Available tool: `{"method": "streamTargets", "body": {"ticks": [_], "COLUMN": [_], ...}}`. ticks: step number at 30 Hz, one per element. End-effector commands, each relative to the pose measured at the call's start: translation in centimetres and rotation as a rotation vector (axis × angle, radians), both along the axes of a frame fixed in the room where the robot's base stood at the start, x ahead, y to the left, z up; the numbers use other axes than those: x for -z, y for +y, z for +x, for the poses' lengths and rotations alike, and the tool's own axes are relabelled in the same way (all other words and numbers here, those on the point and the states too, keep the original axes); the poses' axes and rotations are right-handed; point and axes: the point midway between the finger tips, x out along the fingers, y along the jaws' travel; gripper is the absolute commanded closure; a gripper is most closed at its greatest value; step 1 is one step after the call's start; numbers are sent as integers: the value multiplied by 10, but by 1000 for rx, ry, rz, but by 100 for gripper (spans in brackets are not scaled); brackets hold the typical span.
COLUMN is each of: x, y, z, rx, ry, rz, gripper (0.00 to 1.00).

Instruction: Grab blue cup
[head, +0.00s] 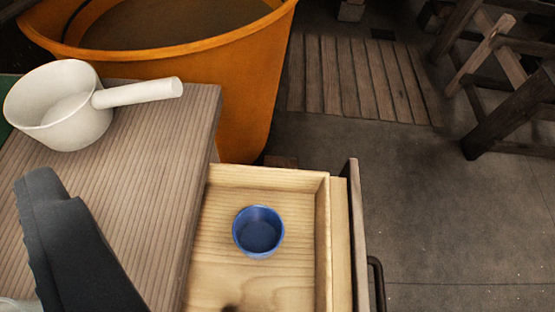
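A small round blue cup (258,231) stands upright in the open wooden drawer (222,284), near the middle of its floor. Its open top faces up and it looks empty. Part of my gripper (72,245) shows as a dark grey, ridged shape at the lower left, over the wooden top. It is apart from the cup and to its left. Only this one part is clear, so its opening is hidden.
A white ladle (62,112) lies on the ridged wooden top (150,165), left of the drawer. A large orange tub (245,85) stands behind. The drawer's right wall and front with a dark handle (377,283) border the cup.

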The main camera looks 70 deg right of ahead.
Motion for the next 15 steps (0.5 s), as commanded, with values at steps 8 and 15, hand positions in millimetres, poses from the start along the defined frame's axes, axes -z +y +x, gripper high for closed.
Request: {"method": "streamTargets", "body": {"ticks": [8,15], "x": [174,229], "y": [-72,-104], "z": [-32,-63], "rx": [275,395], "ry": [129,185], "rz": [-109,-196], "gripper": [11,11]}}
